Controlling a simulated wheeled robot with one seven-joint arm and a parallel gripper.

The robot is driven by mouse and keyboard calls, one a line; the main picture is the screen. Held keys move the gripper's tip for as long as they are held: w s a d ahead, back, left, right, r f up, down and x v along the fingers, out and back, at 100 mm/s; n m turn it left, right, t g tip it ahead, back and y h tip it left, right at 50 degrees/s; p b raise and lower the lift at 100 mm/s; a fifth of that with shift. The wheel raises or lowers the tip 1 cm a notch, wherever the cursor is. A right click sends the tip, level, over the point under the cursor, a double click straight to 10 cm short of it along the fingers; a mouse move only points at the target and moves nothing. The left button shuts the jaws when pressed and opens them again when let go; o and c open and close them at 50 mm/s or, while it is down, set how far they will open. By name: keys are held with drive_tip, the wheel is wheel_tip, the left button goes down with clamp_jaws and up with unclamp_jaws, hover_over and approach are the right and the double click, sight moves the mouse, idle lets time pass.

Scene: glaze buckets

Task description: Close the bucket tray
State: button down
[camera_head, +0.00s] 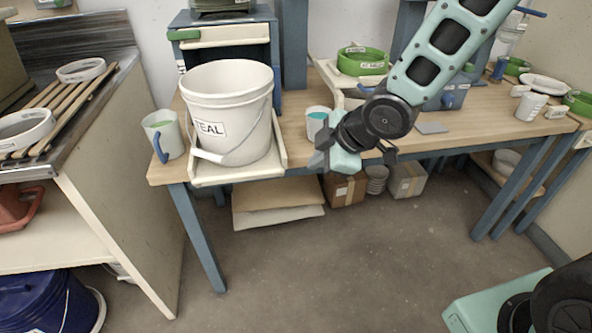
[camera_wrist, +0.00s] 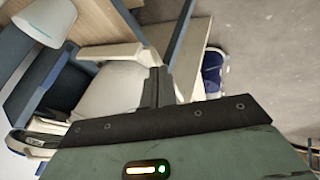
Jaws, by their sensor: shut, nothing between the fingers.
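A white bucket (camera_head: 228,110) labelled TEAL stands upright on a pale bucket tray (camera_head: 240,178). The tray juts out from the blue-grey cabinet (camera_head: 225,28) to about the table's front edge. In the wrist view the tray's pale rim (camera_wrist: 118,50) runs up to my fingers, and the bucket (camera_wrist: 108,92) shows beside it. My gripper (camera_head: 322,155) is shut and empty, to the right of the tray's front corner near the table edge. In the wrist view its dark fingers (camera_wrist: 158,86) overlap the tray's end; I cannot tell whether they touch it.
A cup with teal glaze (camera_head: 316,120) stands close behind my gripper. A mug with a blue handle (camera_head: 162,135) stands left of the tray. Green rings (camera_head: 362,62) lie farther back. Cardboard boxes (camera_head: 345,188) sit below the table (camera_head: 470,130). The floor in front is clear.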

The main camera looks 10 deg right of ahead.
drive_tip(key=w+a+f, duration=0.3)
drive_tip(key=w+f, duration=0.4)
drive_tip(key=w, duration=0.1)
drive_tip(key=shift+w+a+f, duration=0.15)
drive_tip(key=shift+w+f, duration=0.1)
drive_tip(key=shift+w, duration=0.05)
